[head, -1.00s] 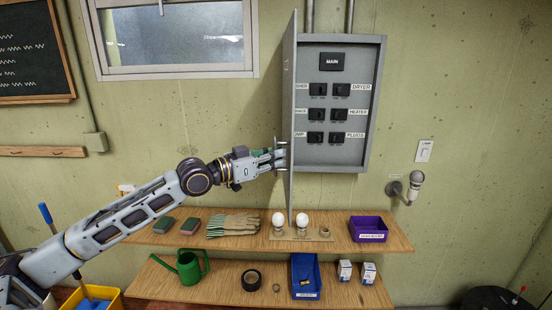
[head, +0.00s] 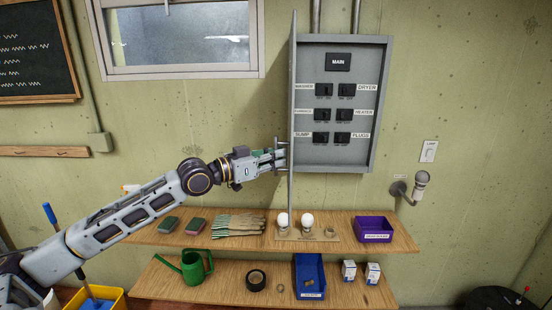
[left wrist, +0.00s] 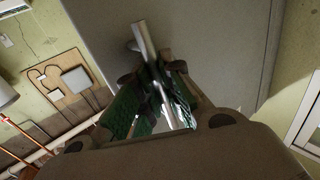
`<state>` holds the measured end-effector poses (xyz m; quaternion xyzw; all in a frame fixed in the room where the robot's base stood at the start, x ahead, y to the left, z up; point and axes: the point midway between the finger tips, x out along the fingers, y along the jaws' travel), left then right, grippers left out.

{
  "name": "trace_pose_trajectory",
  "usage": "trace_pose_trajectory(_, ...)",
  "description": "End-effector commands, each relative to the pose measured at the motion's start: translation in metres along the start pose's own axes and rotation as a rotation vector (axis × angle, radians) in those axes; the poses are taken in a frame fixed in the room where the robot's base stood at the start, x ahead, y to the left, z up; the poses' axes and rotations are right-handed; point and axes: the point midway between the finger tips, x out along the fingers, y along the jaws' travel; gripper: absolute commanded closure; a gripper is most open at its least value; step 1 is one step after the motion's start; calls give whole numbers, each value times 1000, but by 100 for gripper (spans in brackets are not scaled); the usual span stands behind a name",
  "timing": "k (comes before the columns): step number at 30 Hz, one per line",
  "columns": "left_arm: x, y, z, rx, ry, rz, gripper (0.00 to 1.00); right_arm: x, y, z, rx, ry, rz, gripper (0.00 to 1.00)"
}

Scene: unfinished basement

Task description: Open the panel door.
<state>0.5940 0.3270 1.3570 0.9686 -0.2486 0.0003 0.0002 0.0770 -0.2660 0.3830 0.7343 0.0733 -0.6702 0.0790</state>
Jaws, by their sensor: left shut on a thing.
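The grey panel door (head: 292,95) stands open, swung out at the left of the breaker box (head: 380,110) and seen almost edge-on in the head view. My left gripper (head: 280,156) is at the left, outer side of the door. In the left wrist view, my left gripper (left wrist: 155,88) is shut around a bright metal bar handle (left wrist: 146,40) on the door's flat grey face (left wrist: 215,40). The box's inside shows the MAIN switch (head: 338,62) and several labelled black breakers. My right gripper is not in view.
A wooden shelf (head: 400,238) below the box holds light bulbs (head: 307,220), gloves (head: 238,225) and a purple bin (head: 374,229). A lower shelf holds a green watering can (head: 190,267) and a blue bin (head: 309,276). The wall left of the door is clear below the window (head: 180,40).

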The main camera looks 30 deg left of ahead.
Motion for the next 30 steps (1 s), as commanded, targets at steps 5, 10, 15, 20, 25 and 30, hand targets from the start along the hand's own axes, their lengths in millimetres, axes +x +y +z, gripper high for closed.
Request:
trace_pose_trajectory(5,0,0,1,-1,-2,0,82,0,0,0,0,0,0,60)
trace_pose_trajectory(10,0,0,0,0,-1,0,68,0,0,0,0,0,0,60)
trace_pose_trajectory(15,0,0,0,0,-1,0,68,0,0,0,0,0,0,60)
trace_pose_trajectory(20,0,0,0,0,-1,0,68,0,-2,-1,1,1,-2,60)
trace_pose_trajectory(25,-3,0,1,-3,-1,1,68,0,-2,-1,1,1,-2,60)
trace_pose_trajectory(30,-9,1,0,-3,0,1,68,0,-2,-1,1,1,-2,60)
